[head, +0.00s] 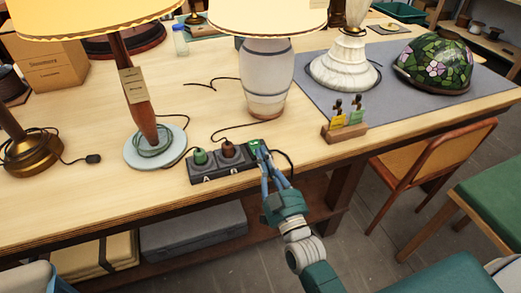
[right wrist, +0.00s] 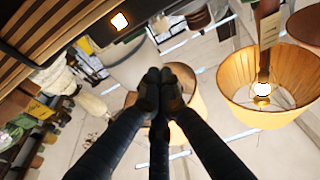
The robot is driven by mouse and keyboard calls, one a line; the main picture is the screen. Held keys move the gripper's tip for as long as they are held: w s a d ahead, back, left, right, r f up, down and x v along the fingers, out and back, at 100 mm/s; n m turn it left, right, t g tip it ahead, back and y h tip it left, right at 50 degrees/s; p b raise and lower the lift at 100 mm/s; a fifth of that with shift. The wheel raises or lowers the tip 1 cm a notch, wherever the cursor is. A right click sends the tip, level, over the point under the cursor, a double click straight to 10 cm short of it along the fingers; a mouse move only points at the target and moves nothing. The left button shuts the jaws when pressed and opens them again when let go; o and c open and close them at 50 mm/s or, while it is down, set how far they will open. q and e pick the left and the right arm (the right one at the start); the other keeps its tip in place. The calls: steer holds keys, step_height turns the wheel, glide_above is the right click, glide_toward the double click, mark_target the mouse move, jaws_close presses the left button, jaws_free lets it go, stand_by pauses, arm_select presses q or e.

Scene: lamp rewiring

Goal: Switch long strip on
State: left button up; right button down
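A dark power strip (head: 221,175) lies along the front edge of the wooden table. A green plug (head: 200,157) and a brown plug (head: 228,149) sit in it, and letters mark its front side. A green patch, seemingly its switch (head: 254,144), shows at its right end. My right gripper (head: 262,151) reaches in from the front, its fingertips at or just over that end; contact is unclear. In the right wrist view its fingertips (right wrist: 160,77) are together with nothing visible between them. The strip does not show clearly there.
A lamp with a wooden stem (head: 137,95) and a ceramic lamp (head: 267,80) stand behind the strip. A small wooden holder (head: 344,132) is to the right, near a grey mat (head: 405,103). Dark cords lie around the strip. A chair (head: 430,160) stands right of the table.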

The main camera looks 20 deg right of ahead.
arm_select(q)
steer(key=shift+w+d+f+b, duration=0.1)
steer(key=shift+w+f+b, duration=0.6)
steer(key=shift+f, duration=0.25)
arm_select(e)
steer(key=s+f, duration=0.3)
steer(key=s, duration=0.3)
steer(key=shift+d+f, duration=0.2)
steer(key=shift+f, duration=0.05)
arm_select(q)
steer(key=shift+s, duration=0.2)
